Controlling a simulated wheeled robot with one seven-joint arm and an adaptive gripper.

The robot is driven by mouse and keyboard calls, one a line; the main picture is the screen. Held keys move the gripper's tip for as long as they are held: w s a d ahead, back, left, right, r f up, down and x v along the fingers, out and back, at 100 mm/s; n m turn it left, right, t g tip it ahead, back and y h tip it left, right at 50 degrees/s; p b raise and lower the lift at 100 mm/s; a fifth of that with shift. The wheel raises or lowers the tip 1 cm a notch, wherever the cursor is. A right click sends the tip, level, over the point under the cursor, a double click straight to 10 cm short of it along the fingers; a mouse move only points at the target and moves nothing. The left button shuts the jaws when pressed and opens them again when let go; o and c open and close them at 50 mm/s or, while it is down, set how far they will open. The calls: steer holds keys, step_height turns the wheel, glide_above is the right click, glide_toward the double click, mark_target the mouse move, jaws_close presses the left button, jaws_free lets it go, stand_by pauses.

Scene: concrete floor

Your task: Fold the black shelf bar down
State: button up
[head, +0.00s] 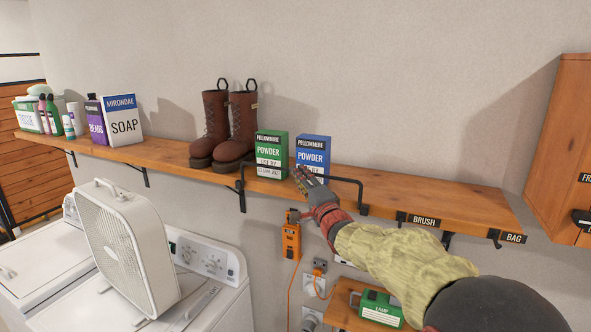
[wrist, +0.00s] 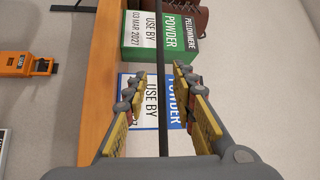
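The black shelf bar (head: 345,180) stands raised along the shelf's front edge, in front of two powder boxes. In the wrist view the bar (wrist: 160,50) runs lengthwise between my fingers. My gripper (head: 301,174) is at the bar, in front of the blue powder box (head: 313,150). In the wrist view my gripper (wrist: 159,76) is open, with a finger on each side of the bar and gaps between them and it. The wooden shelf (head: 440,199) carries the bar. My gripper hides part of the bar in the head view.
A green powder box (head: 272,154) and brown boots (head: 216,127) stand left of the blue box. An orange device (head: 291,240) and a green lamp box (head: 376,308) are below. A white fan (head: 125,250) stands on the washer. The shelf's right end is clear on top.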

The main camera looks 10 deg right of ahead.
steer(key=shift+p+x, duration=0.35)
steer(key=shift+x, duration=1.65)
jaws_close()
